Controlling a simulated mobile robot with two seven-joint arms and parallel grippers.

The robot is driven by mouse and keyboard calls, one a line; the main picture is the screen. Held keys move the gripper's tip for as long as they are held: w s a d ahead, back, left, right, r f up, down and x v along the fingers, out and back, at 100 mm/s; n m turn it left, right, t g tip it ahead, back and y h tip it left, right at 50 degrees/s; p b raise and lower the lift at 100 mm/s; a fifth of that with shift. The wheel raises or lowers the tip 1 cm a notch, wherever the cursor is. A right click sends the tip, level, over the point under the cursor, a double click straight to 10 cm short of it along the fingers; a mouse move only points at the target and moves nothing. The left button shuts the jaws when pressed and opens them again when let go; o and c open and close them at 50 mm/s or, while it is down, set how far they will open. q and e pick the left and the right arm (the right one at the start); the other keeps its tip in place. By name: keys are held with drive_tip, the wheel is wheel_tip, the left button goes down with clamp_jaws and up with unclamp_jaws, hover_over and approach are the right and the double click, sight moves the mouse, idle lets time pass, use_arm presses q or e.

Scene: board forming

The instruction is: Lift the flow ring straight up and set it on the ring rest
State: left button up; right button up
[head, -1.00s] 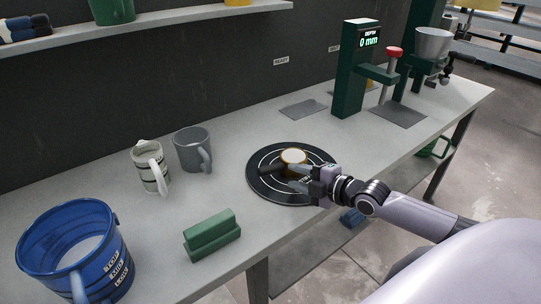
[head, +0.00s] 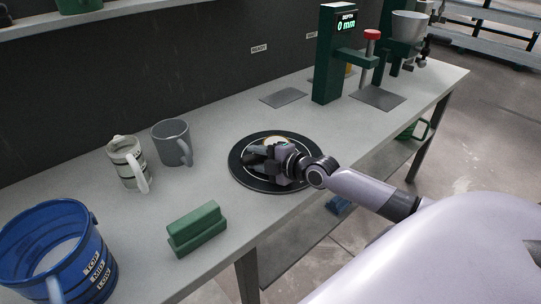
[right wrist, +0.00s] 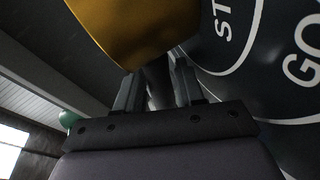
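A round piece with a pale top and golden side (head: 277,141), which looks like the flow ring, sits at the middle of the black disc (head: 238,175) with white markings. It is partly hidden behind my right gripper (head: 258,158), which is low over the disc. In the right wrist view the golden side (right wrist: 130,30) is just beyond the fingers (right wrist: 158,92). A dark narrow part, perhaps a handle, shows between the fingers; I cannot tell whether they press on it. I cannot tell which thing is the ring rest. My left gripper is out of view.
A green block (head: 197,229), a grey mug (head: 172,143), a striped mug (head: 127,162) and a blue bucket (head: 50,255) stand on the left. A green press stand (head: 328,60) and grey plates (head: 283,97) (head: 378,97) are at the back. The bench (head: 225,125) is clear between.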

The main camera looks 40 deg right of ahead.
clamp_jaws()
drive_tip(key=shift+w+r, duration=0.1)
drive_tip(key=shift+r, duration=0.1)
drive_tip(key=shift+r+p, duration=0.9)
drive_tip(key=shift+r, duration=3.55)
drive_tip(key=shift+c, duration=1.4)
unclamp_jaws()
clamp_jaws()
